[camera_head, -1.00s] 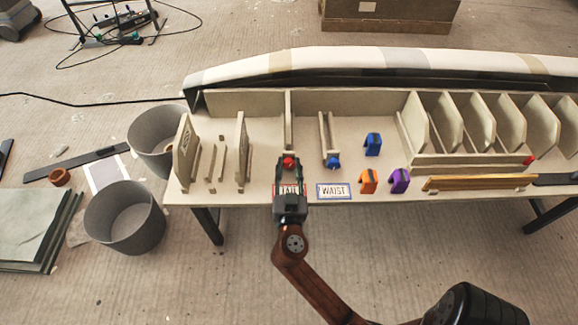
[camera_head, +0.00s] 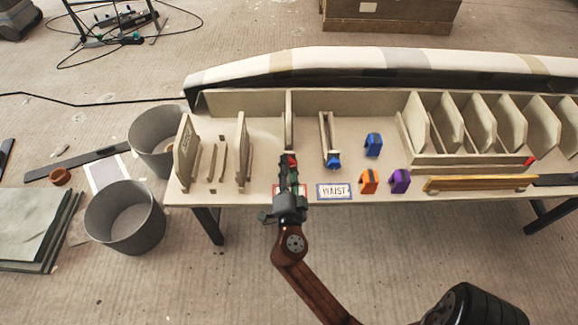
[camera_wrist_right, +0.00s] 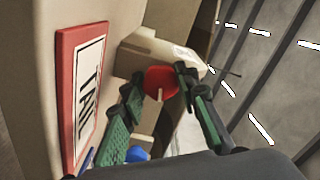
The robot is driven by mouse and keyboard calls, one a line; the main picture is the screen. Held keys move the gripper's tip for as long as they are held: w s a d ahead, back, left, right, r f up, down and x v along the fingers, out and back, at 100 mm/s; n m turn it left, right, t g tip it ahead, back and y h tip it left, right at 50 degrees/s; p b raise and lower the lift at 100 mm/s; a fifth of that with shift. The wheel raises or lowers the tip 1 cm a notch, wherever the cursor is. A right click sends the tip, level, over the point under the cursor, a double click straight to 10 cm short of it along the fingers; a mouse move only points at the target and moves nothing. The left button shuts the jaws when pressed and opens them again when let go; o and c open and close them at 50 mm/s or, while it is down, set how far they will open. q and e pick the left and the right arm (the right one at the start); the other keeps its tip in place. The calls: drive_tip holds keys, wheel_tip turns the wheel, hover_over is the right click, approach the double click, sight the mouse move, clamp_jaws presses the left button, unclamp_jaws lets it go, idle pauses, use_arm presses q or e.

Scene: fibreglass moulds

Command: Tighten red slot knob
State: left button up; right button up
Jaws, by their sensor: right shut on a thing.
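The red slot knob (camera_head: 292,159) sits at the front end of a slot on the workbench, behind the TAIL label (camera_wrist_right: 90,90). My right gripper (camera_head: 289,172) is shut on it. In the right wrist view the red knob (camera_wrist_right: 160,82) shows between the two green-padded fingers, partly covered by them. In the head view the fingers hide most of the knob and much of the red-bordered TAIL label. My left gripper is in neither view.
A blue knob (camera_head: 334,161) on a slot and the WAIST label (camera_head: 334,191) are just to the right. Blue (camera_head: 373,144), orange (camera_head: 369,182) and purple (camera_head: 400,181) blocks stand further right. Upright boards (camera_head: 242,150) stand to the left.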

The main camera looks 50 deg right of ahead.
drive_tip(key=shift+f+m, duration=0.1)
drive_tip(key=shift+m, duration=1)
drive_tip(key=o, duration=1.2)
drive_tip(key=shift+c, duration=0.2)
drive_tip(key=shift+r, duration=0.2)
wheel_tip(320, 180, up, 10)
